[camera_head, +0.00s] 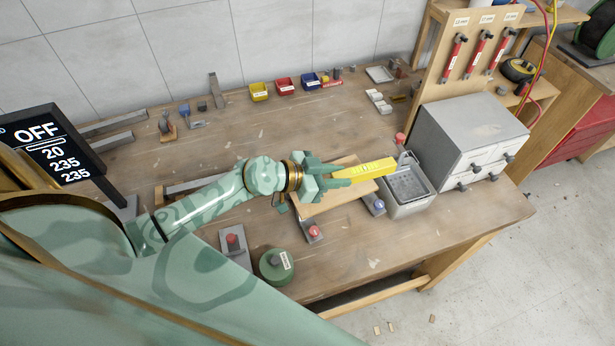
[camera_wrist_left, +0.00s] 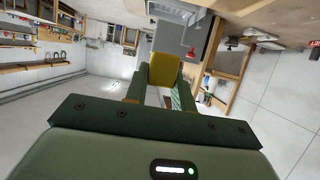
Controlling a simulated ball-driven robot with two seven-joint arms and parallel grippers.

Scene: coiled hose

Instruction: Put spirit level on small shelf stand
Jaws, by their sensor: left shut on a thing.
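The spirit level, a yellow bar (camera_head: 372,169), extends to the right from my left gripper (camera_head: 338,174) in the head view. The gripper is shut on it. In the left wrist view the yellow end (camera_wrist_left: 164,69) sits between the two green fingers. A pale wooden top (camera_head: 322,203), which may be the small shelf stand, lies below the gripper and bar. Part of it is hidden by the gripper, and I cannot tell its height. The bar appears above it, with its right end near a grey metal bin. My right gripper is in neither view.
The grey bin (camera_head: 408,189) and a grey drawer cabinet (camera_head: 468,132) stand to the right. Red-knobbed blocks (camera_head: 313,233) and a green round container (camera_head: 277,266) are in front. Small yellow, red and blue bins (camera_head: 259,92) line the back. The table's middle back is fairly clear.

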